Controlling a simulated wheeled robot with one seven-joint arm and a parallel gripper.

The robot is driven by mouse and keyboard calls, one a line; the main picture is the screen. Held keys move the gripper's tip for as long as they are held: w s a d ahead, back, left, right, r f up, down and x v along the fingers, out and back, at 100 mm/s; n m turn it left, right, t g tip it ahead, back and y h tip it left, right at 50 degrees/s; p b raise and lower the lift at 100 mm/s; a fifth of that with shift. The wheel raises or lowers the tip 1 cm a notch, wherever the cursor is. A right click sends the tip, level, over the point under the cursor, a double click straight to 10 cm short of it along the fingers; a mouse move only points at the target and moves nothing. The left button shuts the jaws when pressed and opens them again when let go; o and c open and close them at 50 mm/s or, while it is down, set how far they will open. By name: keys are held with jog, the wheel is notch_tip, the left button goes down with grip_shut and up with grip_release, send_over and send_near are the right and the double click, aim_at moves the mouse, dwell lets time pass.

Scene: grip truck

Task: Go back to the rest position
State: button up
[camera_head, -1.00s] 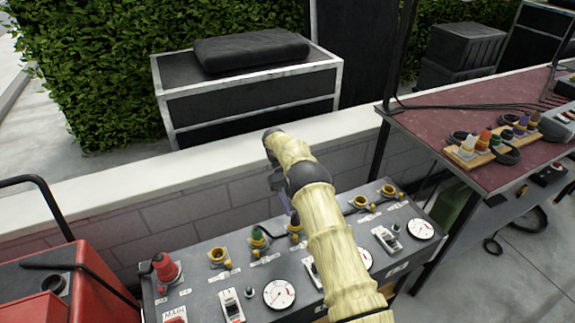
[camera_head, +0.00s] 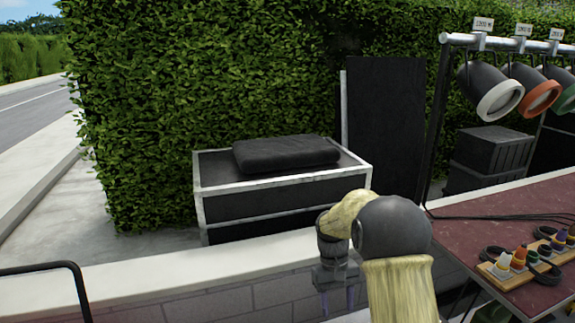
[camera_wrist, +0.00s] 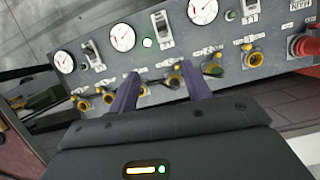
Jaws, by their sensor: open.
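My gripper (camera_head: 337,297) hangs in front of the low wall in the head view, its fingers pointing down and partly cut by the lower edge. In the wrist view its two purple fingers (camera_wrist: 160,92) are spread apart with nothing between them. Beyond the fingertips lies the grey control panel (camera_wrist: 228,50) with gauges, switches and several yellow-ringed sockets. A red plug (camera_wrist: 303,46) sits at the panel's right end in the wrist view, and a green plug shows near a socket. The panel is out of the head view.
A red-brown table (camera_head: 470,205) with a wooden block of coloured plugs (camera_head: 520,262) stands at the right. Lamps (camera_head: 497,92) hang from a rail above it. A black case (camera_head: 285,190) stands behind the pale wall ledge (camera_head: 130,280). A black tube handle is at lower left.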

jog(key=s+d+r+t+p, duration=0.1)
jog(key=s+r+t, duration=0.1)
jog(key=s, duration=0.4)
jog(key=s+d+r+m+t+p, duration=0.1)
jog(key=s+r+t+p, duration=0.1)
jog(key=s+r, duration=0.2)
jog(key=s+r+m+t+y+p, duration=0.1)
jog(key=s+r+t+p, duration=0.1)
jog(key=s, duration=0.6)
jog(key=shift+d+r, duration=0.4)
jog(key=shift+r, duration=0.2)
